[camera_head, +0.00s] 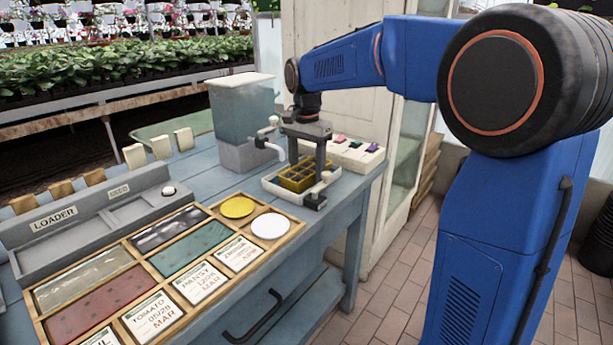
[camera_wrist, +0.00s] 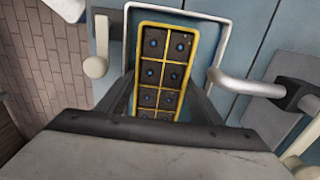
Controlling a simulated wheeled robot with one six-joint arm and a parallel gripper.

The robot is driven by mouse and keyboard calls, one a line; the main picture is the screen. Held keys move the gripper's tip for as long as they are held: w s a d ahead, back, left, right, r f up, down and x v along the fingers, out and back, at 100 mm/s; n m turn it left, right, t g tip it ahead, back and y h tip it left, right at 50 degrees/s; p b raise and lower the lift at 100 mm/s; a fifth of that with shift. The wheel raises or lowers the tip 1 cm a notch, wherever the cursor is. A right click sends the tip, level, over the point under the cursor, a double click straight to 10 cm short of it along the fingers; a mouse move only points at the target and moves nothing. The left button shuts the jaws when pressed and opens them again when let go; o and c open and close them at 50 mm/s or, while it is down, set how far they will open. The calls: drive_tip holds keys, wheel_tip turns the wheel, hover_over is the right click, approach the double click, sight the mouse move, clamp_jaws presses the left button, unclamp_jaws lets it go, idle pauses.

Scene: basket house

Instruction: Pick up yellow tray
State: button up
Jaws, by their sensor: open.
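The yellow tray (camera_head: 297,184) sits in a shallow white basin (camera_head: 285,194) near the right end of the blue bench. In the wrist view the yellow tray (camera_wrist: 165,68) shows a yellow rim and dark cells with small blue dots; its near end is hidden by my gripper. My gripper (camera_wrist: 162,90) is open, with one finger on each side of the tray. In the head view my gripper (camera_head: 304,172) points down over the tray. I cannot tell whether the fingers touch it.
The spout (camera_wrist: 245,88) is close to my right finger in the wrist view. A cream knob (camera_wrist: 95,67) is at left. A seed-packet box (camera_head: 357,157) stands behind.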

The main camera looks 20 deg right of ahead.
drive_tip(key=c, duration=0.9)
drive_tip(key=shift+o, duration=0.2)
